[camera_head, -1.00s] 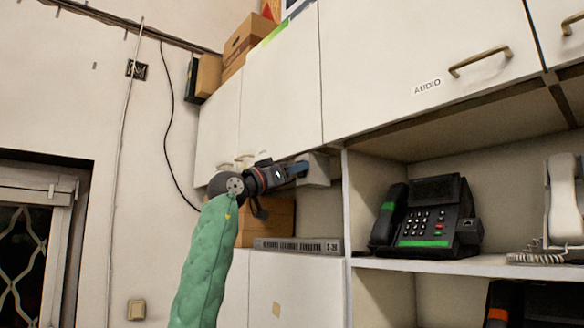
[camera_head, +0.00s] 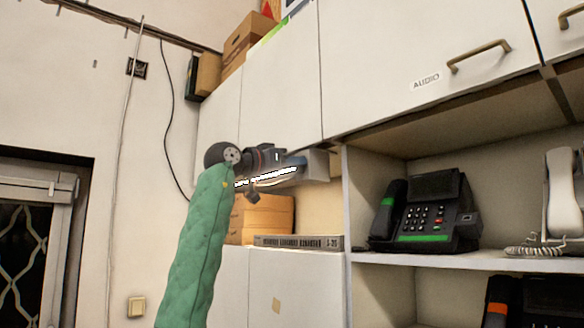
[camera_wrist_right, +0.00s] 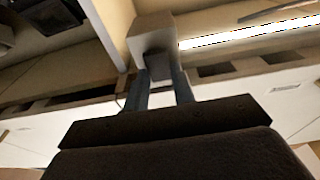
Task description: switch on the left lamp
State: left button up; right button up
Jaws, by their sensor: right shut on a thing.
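The left lamp (camera_head: 272,177) is a bright strip under the wall cabinets, and it glows white. It also shows lit in the wrist view (camera_wrist_right: 250,32). At its right end is a grey box (camera_head: 318,166), seen at the top of the wrist view (camera_wrist_right: 150,32). My right gripper (camera_head: 298,163) reaches this box from the left. In the wrist view its two fingers (camera_wrist_right: 161,88) are shut on a small dark part (camera_wrist_right: 155,62) of the box, apparently the switch, partly hidden between the fingertips. My left gripper is out of view.
Cardboard boxes (camera_head: 262,216) and a flat grey device (camera_head: 298,242) stand below the lamp. A black desk phone (camera_head: 432,215) and a pale phone (camera_head: 562,205) stand on the shelf at right. White cabinet doors (camera_head: 280,85) hang close above my gripper.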

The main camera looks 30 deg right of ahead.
jog(key=shift+r, duration=0.1)
dwell(0.3)
jog(key=o, duration=1)
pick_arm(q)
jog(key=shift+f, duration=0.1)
pick_arm(e)
jog(key=shift+a, duration=0.1)
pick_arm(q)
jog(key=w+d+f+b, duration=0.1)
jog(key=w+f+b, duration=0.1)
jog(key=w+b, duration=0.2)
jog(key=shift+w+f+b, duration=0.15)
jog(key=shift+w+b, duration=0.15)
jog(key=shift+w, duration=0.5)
pick_arm(e)
jog(key=shift+s+a+f, duration=0.1)
jog(key=shift+a+f, duration=0.05)
jog(key=shift+a, duration=1.1)
jog(key=shift+s+a+f, duration=0.1)
jog(key=shift+a, duration=1.2)
jog(key=shift+s+a+f, duration=0.1)
jog(key=shift+a+f, duration=0.05)
jog(key=shift+a, duration=1.1)
